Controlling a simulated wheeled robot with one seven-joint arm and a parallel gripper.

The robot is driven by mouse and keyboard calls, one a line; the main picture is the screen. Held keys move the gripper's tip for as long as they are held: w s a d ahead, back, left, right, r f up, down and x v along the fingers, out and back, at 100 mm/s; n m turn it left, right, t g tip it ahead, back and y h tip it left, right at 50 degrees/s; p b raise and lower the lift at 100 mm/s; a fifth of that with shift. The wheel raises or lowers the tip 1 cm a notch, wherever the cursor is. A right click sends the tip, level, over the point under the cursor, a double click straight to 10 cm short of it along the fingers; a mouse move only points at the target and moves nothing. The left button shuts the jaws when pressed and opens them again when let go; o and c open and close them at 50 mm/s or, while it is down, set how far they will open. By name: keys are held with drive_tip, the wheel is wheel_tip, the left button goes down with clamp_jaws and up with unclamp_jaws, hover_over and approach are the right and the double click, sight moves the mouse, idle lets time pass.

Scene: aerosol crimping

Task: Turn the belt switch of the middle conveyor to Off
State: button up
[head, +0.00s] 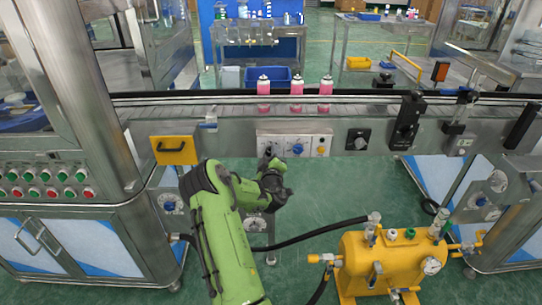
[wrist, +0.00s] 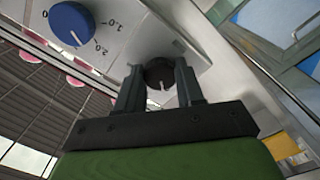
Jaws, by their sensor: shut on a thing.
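The black belt switch knob (wrist: 157,72) sits on the pale control panel of the middle conveyor. My gripper (wrist: 158,78) is shut on it, one finger on each side. A white pointer line on the knob points toward the gripper's palm in the wrist view. Any on or off lettering is hidden or cannot be read. In the head view the panel (head: 282,136) is on the conveyor's front, and my gripper (head: 268,158) reaches its left end, hiding the switch.
A blue dial (wrist: 72,24) with a number scale is close beside the switch; it also shows in the head view (head: 297,149). A yellow knob (head: 321,151) is further right. Pink aerosol cans (head: 297,88) stand on the belt. A yellow tank (head: 385,262) stands on the floor at right.

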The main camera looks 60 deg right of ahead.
idle(0.4)
drive_tip(key=o, duration=1)
drive_tip(key=shift+o, duration=0.2)
drive_tip(key=shift+a, duration=0.1)
drive_tip(key=b+v, duration=0.4)
drive_tip(key=v, duration=1.1)
drive_tip(key=shift+a, duration=0.3)
drive_tip(key=shift+s, duration=0.1)
